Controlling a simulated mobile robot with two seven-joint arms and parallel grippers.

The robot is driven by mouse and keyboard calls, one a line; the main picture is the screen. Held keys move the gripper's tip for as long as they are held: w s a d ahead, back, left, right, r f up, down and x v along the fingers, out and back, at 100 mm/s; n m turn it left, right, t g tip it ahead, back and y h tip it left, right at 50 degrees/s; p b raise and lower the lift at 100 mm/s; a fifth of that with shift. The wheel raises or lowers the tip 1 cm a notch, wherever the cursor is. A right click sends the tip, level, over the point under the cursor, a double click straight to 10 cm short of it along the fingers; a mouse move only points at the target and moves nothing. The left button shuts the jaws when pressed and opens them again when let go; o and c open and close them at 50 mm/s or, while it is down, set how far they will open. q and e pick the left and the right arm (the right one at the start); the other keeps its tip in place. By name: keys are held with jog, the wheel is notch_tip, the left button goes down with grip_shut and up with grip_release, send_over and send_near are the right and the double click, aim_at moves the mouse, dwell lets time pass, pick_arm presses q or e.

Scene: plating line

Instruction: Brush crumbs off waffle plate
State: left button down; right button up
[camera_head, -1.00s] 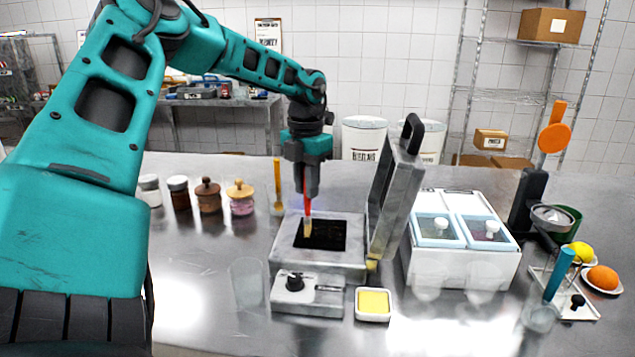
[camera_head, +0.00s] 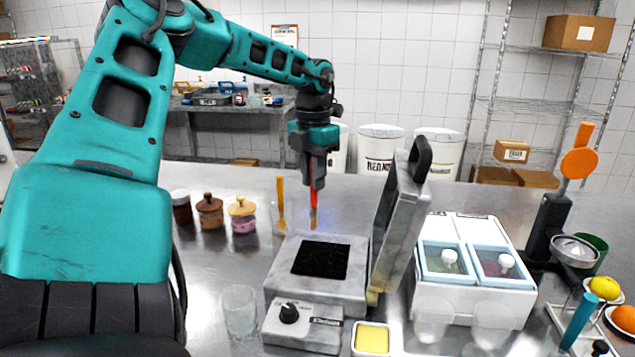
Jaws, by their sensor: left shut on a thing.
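The waffle maker (camera_head: 283,291) stands open on the steel counter, its lid (camera_head: 400,225) tilted up on the right. Its dark square waffle plate (camera_head: 320,259) faces up; crumbs on it are too small to make out. My left gripper (camera_head: 314,184) is shut on a red-handled brush (camera_head: 313,205) that points down. The bristles hang above the far edge of the waffle maker, apart from the dark plate. My right gripper is not in view.
A yellow butter dish (camera_head: 371,339) and a clear glass (camera_head: 239,309) stand in front. A white bin with two lidded compartments (camera_head: 470,300) is to the right. Jars (camera_head: 243,214) and a glass with a yellow-handled tool (camera_head: 281,205) stand to the left.

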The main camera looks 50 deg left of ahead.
pick_arm(q)
jog(key=shift+w+a+r, duration=0.1)
jog(key=shift+a+r, duration=0.05)
jog(key=shift+r, duration=1.8)
